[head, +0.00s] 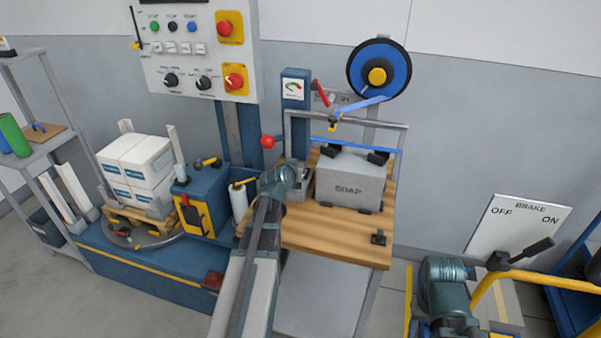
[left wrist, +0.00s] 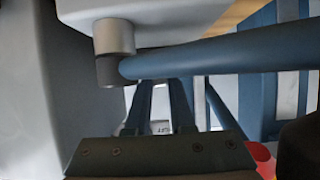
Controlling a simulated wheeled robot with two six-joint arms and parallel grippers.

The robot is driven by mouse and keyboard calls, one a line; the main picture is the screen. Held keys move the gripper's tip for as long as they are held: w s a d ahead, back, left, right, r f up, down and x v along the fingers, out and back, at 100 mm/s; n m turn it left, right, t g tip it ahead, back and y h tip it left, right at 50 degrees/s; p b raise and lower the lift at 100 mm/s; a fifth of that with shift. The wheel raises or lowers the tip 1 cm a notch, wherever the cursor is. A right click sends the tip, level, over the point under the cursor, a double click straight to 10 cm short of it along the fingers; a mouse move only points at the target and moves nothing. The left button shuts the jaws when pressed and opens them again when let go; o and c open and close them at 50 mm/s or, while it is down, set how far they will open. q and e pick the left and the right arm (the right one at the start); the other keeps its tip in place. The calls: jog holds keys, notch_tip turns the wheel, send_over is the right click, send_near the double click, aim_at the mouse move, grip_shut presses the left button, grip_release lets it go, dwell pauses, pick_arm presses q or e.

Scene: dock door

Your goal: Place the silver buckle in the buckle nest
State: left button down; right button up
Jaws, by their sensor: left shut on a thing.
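My left arm reaches up from the bottom middle of the head view to the wooden bench (head: 335,245). Its wrist is over the bench's left side, beside the grey SOAP crate (head: 348,185), and hides the left gripper's fingertips there. I cannot pick out the silver buckle in either view. A small black fixture (head: 379,238) stands at the bench's front right; I cannot tell whether it is the buckle nest. My right gripper is not visible.
A red-knobbed lever (head: 267,142) stands close behind my left wrist. A blue strap (head: 350,146) crosses above the crate, below a blue reel (head: 365,72). A brake lever (head: 520,255) and yellow rail are at the right. The bench's front is mostly clear.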

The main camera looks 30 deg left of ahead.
pick_arm(q)
jog(key=shift+r, duration=0.1)
jog(key=c, duration=1.2)
grip_release()
jog(key=shift+f, duration=0.2)
jog(key=shift+c, duration=0.2)
jog(key=o, duration=0.5)
jog(key=shift+c, duration=0.2)
jog(key=shift+r, duration=0.1)
